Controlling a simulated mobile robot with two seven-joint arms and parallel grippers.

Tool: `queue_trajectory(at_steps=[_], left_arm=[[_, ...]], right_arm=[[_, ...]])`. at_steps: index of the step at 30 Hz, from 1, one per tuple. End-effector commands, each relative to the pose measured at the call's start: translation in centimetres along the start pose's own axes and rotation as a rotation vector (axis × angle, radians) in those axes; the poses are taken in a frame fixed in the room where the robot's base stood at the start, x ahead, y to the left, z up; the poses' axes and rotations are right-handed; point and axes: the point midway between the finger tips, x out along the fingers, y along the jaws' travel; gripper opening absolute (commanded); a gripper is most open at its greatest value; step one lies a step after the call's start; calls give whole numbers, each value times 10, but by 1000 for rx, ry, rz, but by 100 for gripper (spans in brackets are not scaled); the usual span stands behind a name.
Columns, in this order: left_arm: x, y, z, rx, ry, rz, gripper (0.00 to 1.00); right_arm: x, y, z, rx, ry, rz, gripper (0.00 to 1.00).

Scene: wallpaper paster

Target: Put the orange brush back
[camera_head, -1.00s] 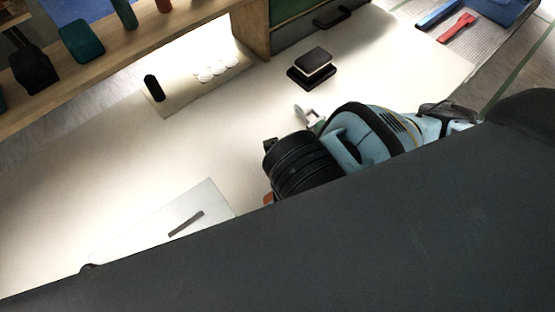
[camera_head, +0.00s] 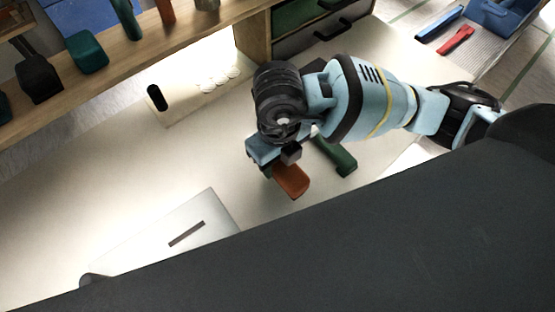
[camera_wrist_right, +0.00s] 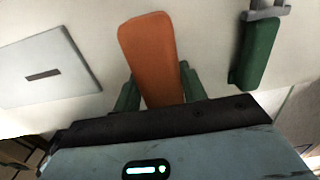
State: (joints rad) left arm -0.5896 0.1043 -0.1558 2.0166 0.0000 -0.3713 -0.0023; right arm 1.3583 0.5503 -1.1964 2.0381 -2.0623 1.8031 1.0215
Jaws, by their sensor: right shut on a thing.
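My right gripper (camera_head: 272,160) is shut on the orange brush (camera_head: 291,181). In the right wrist view the orange handle (camera_wrist_right: 150,50) stands out between the two green fingertips (camera_wrist_right: 160,92), one on each side. The brush's other end is hidden by the gripper and wrist. The head view shows the gripper over the pale table (camera_head: 130,180), but its exact height is hard to tell. My left gripper is not in view.
A green-handled tool (camera_head: 337,157) lies close right of the gripper. A pale plate with a dark slot (camera_head: 205,215) is at lower left. A holder with round white spots (camera_head: 190,95) stands behind. A wooden shelf (camera_head: 110,70) holds several tools. A blue bin (camera_head: 500,14) is far right.

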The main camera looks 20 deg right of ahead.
Motion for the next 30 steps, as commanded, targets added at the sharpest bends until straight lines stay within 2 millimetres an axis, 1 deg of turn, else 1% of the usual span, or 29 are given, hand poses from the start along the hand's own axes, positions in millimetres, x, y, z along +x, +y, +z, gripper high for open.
queue_trajectory(at_steps=[3, 6, 10, 23, 24, 28, 30], left_arm=[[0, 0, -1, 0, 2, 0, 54], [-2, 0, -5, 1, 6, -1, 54], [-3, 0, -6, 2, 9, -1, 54], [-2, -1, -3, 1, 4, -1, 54], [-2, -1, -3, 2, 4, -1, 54], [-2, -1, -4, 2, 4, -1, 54], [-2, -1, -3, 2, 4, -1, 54]], right_arm=[[2, -7, 14, 5, -1, 0, 18], [18, -6, 12, 2, 1, 0, 18], [29, -6, 12, 2, -3, 0, 18], [36, -6, 12, 2, -2, 0, 18], [36, -6, 12, 2, -1, -1, 46], [35, -6, 12, 2, -1, -1, 63], [35, -6, 12, 2, -1, -1, 63]])
